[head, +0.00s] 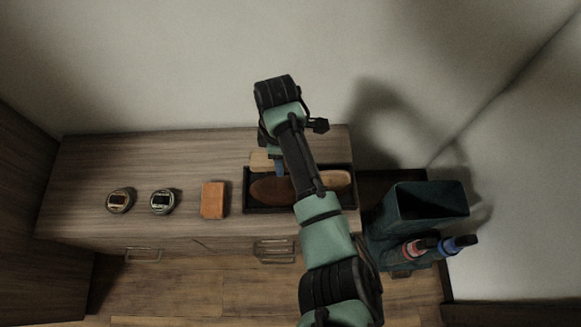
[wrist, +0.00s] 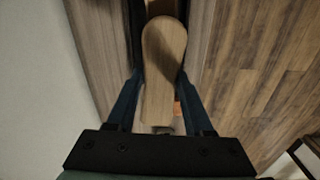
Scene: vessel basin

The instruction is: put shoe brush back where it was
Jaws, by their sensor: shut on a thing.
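My gripper (head: 279,167) is over the back edge of a dark tray (head: 247,207) on the cabinet top, with the arm reaching across the tray. In the wrist view, my gripper (wrist: 160,78) is shut on a long pale wooden piece with a rounded end, which I take as the shoe brush (wrist: 163,45). In the head view, the shoe brush (head: 261,160) shows as a tan patch beside the fingers. Its bristles are not visible. Whether it touches the tray or cabinet cannot be told. A brown rounded piece (head: 268,190) lies in the tray, partly hidden by my arm.
Left of the tray on the cabinet (head: 90,165) are an orange-brown block (head: 213,200) and two round tins (head: 163,201) (head: 119,200). A dark green bin (head: 400,225) with red and blue bottles (head: 455,245) stands at right. The cabinet's back left is clear.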

